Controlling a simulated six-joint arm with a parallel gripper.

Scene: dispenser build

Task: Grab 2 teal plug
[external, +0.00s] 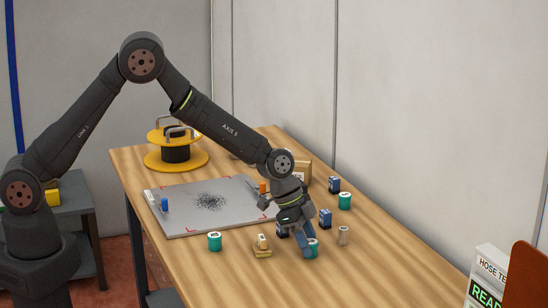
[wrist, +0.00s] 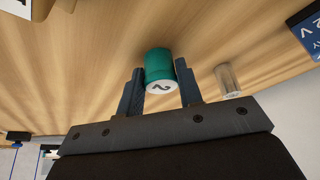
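A teal plug with a white end marked 2 (wrist: 160,70) sits between the two fingers of my gripper (wrist: 160,82) in the wrist view. The fingers lie close along both of its sides, and I cannot tell whether they press on it. In the external view my gripper (external: 308,246) points down at this teal plug (external: 313,252), which is partly hidden by the fingers and is at the table. Another teal plug (external: 214,242) stands at the front left, and another (external: 345,201) at the back right. Their markings are too small to read.
A tan part (external: 262,246) lies left. The grey board (external: 180,220) is farther left. The table's front right is clear.

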